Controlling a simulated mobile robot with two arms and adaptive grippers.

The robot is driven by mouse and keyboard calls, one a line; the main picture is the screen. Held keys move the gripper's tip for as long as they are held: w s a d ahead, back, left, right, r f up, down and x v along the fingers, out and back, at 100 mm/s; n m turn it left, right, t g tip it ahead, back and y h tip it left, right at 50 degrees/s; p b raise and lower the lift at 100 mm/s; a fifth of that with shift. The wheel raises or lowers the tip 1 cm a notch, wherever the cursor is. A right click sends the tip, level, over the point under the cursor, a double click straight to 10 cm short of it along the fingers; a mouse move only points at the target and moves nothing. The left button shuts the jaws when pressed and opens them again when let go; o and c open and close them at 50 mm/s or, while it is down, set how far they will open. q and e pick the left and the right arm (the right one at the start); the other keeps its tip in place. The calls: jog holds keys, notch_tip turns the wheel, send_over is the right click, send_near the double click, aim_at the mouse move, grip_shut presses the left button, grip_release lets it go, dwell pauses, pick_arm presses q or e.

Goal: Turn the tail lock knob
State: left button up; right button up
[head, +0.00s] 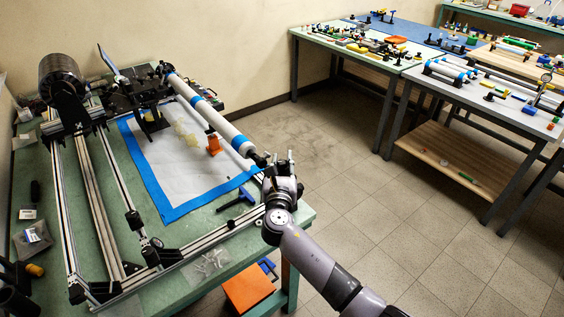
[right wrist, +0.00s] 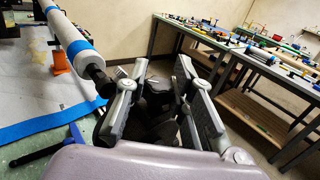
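A long white tube (head: 210,117) with blue bands runs diagonally over the bench in the head view; it also shows in the right wrist view (right wrist: 66,33). Its near end meets a black tail piece (head: 259,159), also in the right wrist view (right wrist: 97,77). I cannot make out a separate lock knob there. My right gripper (head: 278,164) is beside this tail end, just to its right. In the right wrist view its two fingers (right wrist: 162,72) stand apart with no object clearly between them, and the tail piece is outside the left finger. My left gripper is not seen.
The green bench (head: 190,232) carries metal rails, a blue-bordered white sheet (head: 150,178), an orange stand (head: 213,145) and a blue-handled tool (head: 238,198) near the right gripper. Free floor (head: 400,215) lies right. Cluttered tables (head: 375,60) stand at the back right.

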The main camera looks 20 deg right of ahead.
grip_shut()
jog(key=shift+h, duration=0.3)
jog(key=shift+a+f+m+g+h+b, duration=0.15)
jog(key=shift+m+g+h+b, duration=0.55)
jog(key=shift+m+h+b, duration=0.3)
jog(key=m+g+h+b, duration=0.8)
jog(key=g+b, duration=0.1)
jog(key=b, duration=0.3)
jog(key=shift+f, duration=0.1)
jog(key=shift+r+m+g+h+b, duration=0.25)
jog(key=shift+m+g+b, duration=0.25)
jog(key=shift+g+b, duration=0.55)
jog(key=o, duration=0.6)
grip_release()
